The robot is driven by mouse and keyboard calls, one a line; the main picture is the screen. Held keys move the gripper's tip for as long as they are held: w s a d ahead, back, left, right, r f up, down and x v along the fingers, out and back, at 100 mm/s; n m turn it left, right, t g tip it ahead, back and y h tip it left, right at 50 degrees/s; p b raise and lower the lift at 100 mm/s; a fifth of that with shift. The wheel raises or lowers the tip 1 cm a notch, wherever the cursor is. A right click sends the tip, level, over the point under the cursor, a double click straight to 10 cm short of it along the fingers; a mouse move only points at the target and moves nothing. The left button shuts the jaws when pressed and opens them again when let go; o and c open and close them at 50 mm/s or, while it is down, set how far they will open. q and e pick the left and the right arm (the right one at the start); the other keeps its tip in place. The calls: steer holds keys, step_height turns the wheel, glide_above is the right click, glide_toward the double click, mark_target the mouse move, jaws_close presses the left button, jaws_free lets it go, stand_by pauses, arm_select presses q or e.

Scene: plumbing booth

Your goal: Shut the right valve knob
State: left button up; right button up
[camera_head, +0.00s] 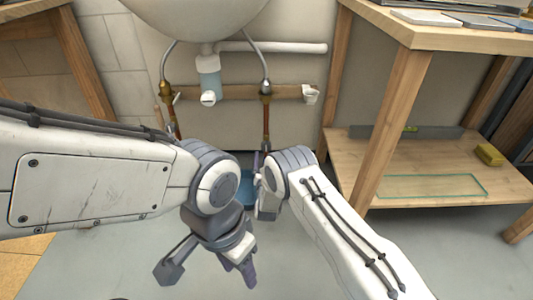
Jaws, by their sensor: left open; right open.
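The right valve (265,88) is a small brass-coloured fitting under the sink, between a grey hose above and a copper pipe below. Its knob is too small to make out, so I cannot tell how it is turned. A matching left valve (166,90) stands to its left. My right gripper (262,172) is below the right valve, apart from it, and partly hidden by my wrist; it is open. My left gripper (209,270) is lower, over the floor, with its fingers spread wide and nothing between them.
The white sink (195,15) hangs above, with a drain trap (208,82) between the valves. A wooden rail (235,92) runs behind the pipes. A blue object (247,187) shows partly behind my grippers. A wooden bench leg (390,130) and lower shelf (425,155) stand at right.

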mark_target(266, 148)
steer(key=w+b, duration=0.1)
steer(key=w, duration=0.1)
steer(key=w+b, duration=0.1)
steer(key=w, duration=0.1)
steer(key=w+b, duration=0.1)
steer(key=shift+w+f+b, duration=0.3)
steer(key=shift+w+b, duration=0.05)
steer(key=shift+w, duration=0.05)
steer(key=shift+w+r+b, duration=0.25)
steer(key=shift+w+b, duration=0.1)
steer(key=shift+w, duration=0.35)
steer(key=shift+c, duration=0.3)
jaws_close()
